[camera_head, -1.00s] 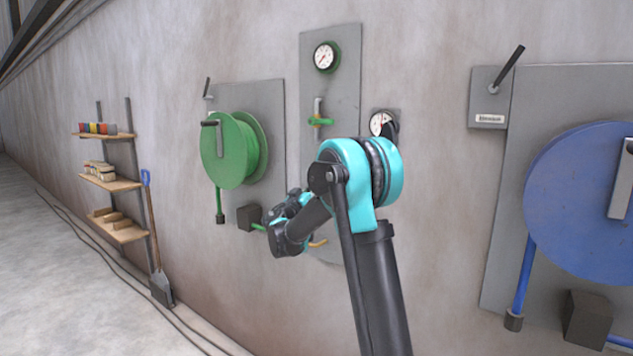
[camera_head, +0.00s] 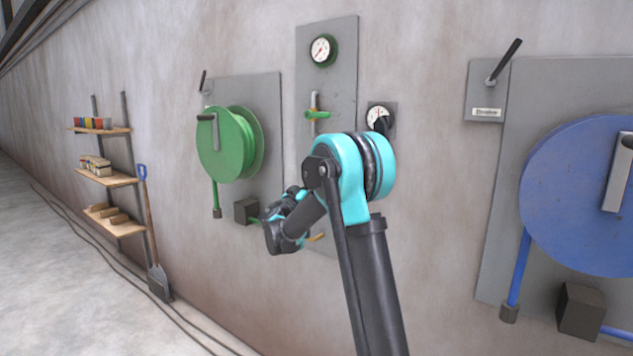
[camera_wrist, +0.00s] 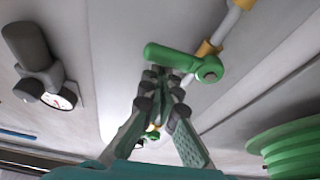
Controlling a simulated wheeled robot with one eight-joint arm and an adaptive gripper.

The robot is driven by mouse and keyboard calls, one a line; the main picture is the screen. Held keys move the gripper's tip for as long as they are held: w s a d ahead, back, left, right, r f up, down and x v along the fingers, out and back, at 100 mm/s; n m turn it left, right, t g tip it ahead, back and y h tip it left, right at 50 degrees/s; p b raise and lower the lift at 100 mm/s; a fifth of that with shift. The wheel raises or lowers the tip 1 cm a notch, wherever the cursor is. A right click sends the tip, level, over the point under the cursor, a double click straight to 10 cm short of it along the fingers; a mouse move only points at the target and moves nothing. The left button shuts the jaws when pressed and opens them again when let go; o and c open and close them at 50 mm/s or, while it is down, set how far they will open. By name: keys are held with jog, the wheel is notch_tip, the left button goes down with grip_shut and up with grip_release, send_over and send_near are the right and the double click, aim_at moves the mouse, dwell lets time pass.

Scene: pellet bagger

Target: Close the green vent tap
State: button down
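A green tap handle (camera_head: 317,114) is on a narrow grey panel below a round gauge in the head view. In the wrist view a green tap lever (camera_wrist: 178,60) lies across a pipe with yellow collars, just past my fingertips. I cannot tell whether both views show the same tap. My gripper (camera_wrist: 160,82) appears open with a narrow gap, its tips close to the lever; contact is unclear. In the head view my gripper (camera_head: 291,203) is beside the panel's lower part, with its fingers partly hidden.
A green hose reel (camera_head: 222,145) is left of the panel. A gauge with a black knob (camera_head: 380,119) is right of it. A large blue reel (camera_head: 575,200) is farther right. Shelves (camera_head: 108,178) and a shovel (camera_head: 157,275) stand at the left; floor beside them is open.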

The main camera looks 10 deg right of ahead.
jog(key=s+a, duration=0.6)
jog(key=s, duration=0.1)
jog(key=s+d+f+n+g+y, duration=0.4)
jog(key=s+d+f+g, duration=0.5)
jog(key=s+d+f, duration=0.85)
jog(key=s+a+f+n+g+y, duration=0.1)
jog(key=s+a+f+y, duration=0.3)
jog(key=s+f, duration=0.4)
jog(key=s+a+f+n+g+y, duration=0.1)
jog(key=s+a+f+n+y, duration=0.1)
jog(key=s+a+f+y, duration=0.3)
jog(key=s+f+y, duration=0.1)
jog(key=s+f, duration=0.3)
jog(key=s, duration=0.4)
jog(key=shift+s+a+f+g+y, duration=0.15)
jog(key=shift+s+a+g+y, duration=0.15)
jog(key=shift+s+g+y, duration=0.1)
